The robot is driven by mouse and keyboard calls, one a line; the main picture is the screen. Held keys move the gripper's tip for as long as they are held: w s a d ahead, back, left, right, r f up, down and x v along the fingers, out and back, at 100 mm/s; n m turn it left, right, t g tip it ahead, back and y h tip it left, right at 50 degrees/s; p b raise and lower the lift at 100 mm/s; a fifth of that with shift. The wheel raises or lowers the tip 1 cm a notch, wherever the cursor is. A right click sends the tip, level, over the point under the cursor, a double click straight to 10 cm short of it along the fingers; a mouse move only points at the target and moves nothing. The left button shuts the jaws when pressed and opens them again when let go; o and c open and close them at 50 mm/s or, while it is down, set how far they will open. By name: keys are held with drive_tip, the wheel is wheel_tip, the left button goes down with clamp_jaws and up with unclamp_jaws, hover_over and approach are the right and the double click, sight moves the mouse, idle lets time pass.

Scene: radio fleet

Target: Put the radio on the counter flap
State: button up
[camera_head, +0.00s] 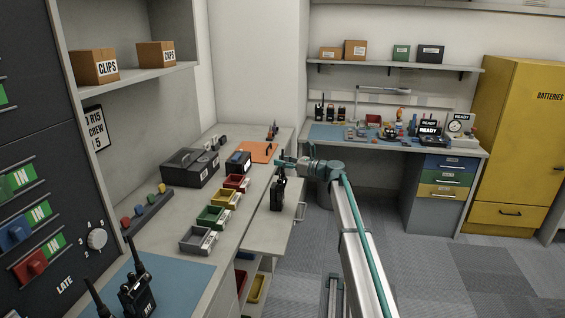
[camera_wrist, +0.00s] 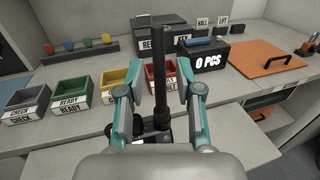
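The black radio (camera_head: 278,194) is upright over the pale counter flap (camera_head: 268,228) in the head view. Its base appears to rest on the flap, though contact is hard to tell. In the wrist view the radio's antenna (camera_wrist: 160,65) rises between the fingers, and its body is partly hidden low behind my gripper. My gripper (camera_head: 282,163) is at the level of the antenna, above the radio's body. In the wrist view my gripper (camera_wrist: 160,88) is open, with a visible gap between each finger and the antenna. The flap (camera_wrist: 235,145) also shows at right there.
Green (camera_head: 212,217), yellow and red trays line the counter edge left of the flap. A black box (camera_head: 189,168) and an orange board (camera_head: 257,152) lie behind. Other radios (camera_head: 137,292) stand on a blue mat in front. The flap's front part is clear.

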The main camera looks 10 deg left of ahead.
drive_tip(key=shift+r, duration=0.1)
drive_tip(key=b+v, duration=0.2)
drive_tip(key=v, duration=1)
drive_tip(key=shift+b, duration=0.35)
drive_tip(key=shift+r, duration=0.1)
